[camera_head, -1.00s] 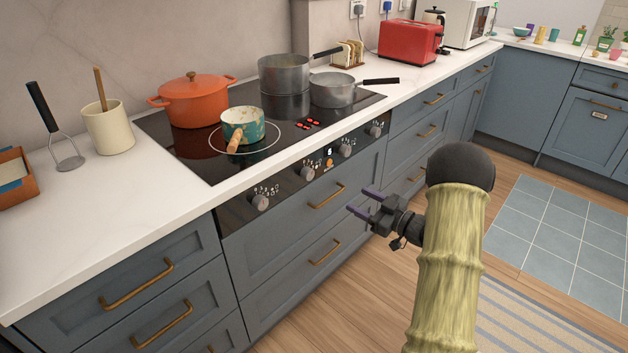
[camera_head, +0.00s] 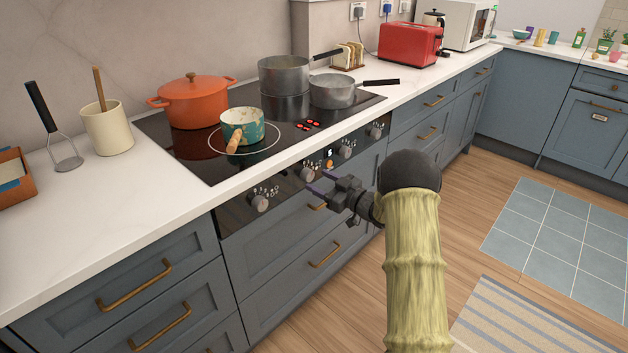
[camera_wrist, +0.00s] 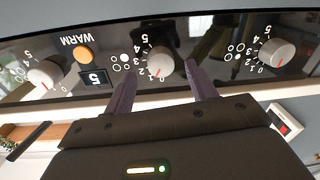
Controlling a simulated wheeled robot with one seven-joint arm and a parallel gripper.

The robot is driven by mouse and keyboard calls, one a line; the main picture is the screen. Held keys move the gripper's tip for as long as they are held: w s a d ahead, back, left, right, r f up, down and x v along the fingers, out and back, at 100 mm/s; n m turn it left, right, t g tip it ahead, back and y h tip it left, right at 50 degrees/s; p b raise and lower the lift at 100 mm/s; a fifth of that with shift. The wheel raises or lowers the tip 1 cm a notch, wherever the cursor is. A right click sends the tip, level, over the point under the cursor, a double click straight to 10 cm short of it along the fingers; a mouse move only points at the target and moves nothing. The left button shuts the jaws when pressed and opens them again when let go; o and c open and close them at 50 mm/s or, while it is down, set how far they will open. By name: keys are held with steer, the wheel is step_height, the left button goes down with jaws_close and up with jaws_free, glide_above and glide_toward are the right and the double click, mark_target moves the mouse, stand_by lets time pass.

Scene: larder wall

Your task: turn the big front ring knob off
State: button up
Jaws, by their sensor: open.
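The black control panel (camera_head: 290,187) on the hob's front carries a row of grey round knobs. My gripper (camera_head: 322,182) is open and empty, close before the panel near the second knob from the left (camera_head: 307,173). In the wrist view, which shows the panel upside down, this knob (camera_wrist: 160,68) lies between and beyond my two fingers (camera_wrist: 163,86), with no clear contact. Its red mark points down in that picture, toward the low numbers. The leftmost knob (camera_head: 260,202) shows at the wrist view's right (camera_wrist: 275,52). A teal pan (camera_head: 243,125) stands on the large outlined front ring.
An orange WARM light (camera_wrist: 83,54) and a small display (camera_wrist: 96,78) sit beside the middle knob. An orange pot (camera_head: 196,103) and two grey pans stand behind. Drawers with brass handles (camera_head: 325,254) lie below the panel.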

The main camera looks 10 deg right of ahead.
mark_target(311, 177)
steer(key=x, duration=0.3)
steer(key=shift+w+a, duration=0.1)
steer(key=c, duration=1)
steer(key=shift+n+b, duration=0.3)
steer(key=n+b, duration=0.2)
steer(key=n, duration=0.1)
steer(key=shift+f, duration=0.1)
steer(key=shift+n+b, duration=0.8)
steer(key=shift+n, duration=0.3)
